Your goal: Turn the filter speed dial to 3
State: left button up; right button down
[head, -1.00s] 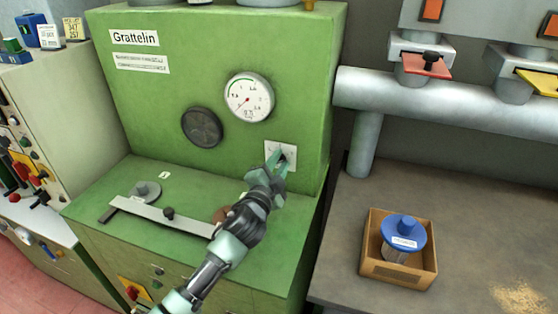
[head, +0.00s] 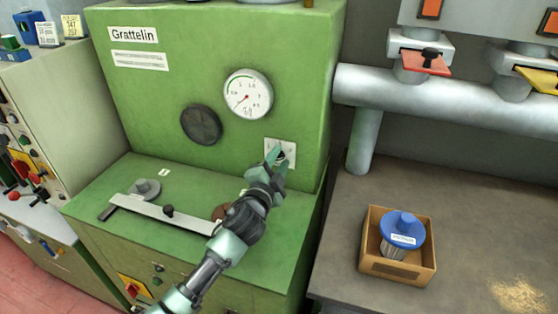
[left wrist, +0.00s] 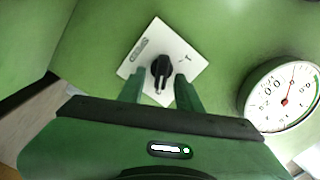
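The dial (left wrist: 161,70) is a black knob on a square white plate (left wrist: 142,53), set on the front of the green machine. In the head view the plate (head: 291,146) is partly covered by my left gripper (head: 276,158). The left gripper is open, its two green fingers pointing at the plate. In the left wrist view the knob lies between the fingertips (left wrist: 160,87), with gaps visible on both sides. The plate's markings are too small to read. My right gripper is not in view.
A round gauge (head: 247,94) and a dark round cover (head: 201,125) are on the green panel (head: 170,100). A metal bar (head: 150,210) lies on the ledge below. A cardboard box (head: 372,260) with a blue-topped spool (head: 404,228) stands right. A grey pipe (head: 450,101) runs above.

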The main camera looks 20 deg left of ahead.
pick_arm(q)
jog(key=s, duration=0.7)
jog(key=shift+s+a+b, duration=0.15)
jog(key=shift+s+b, duration=0.25)
